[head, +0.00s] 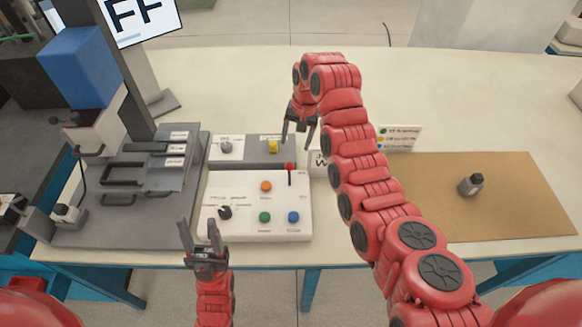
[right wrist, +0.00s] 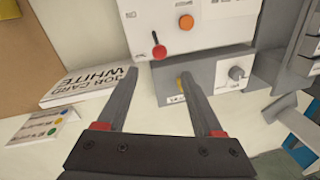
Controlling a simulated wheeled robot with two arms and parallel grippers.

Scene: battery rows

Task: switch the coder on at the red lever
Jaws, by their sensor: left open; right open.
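The red lever (head: 289,168) has a red ball on a dark stick at the upper right of the white control panel (head: 222,236). In the head view its ball is at the end toward the panel's far edge. It also shows in the right wrist view (right wrist: 159,52), just beyond my fingertips. My right gripper (head: 298,143) is open and empty, pointing down just behind the lever, apart from it. Its open fingers fill the middle of the right wrist view (right wrist: 158,74). My left gripper (head: 198,224) is open and empty at the panel's front left.
The panel has orange (head: 266,186), green (head: 265,217) and blue (head: 293,217) buttons and a black knob (head: 225,212). A grey plate (head: 250,150) behind carries yellow and grey knobs. A screen (head: 140,18) shows "FF", partly hidden. A job card (right wrist: 85,85) lies nearby.

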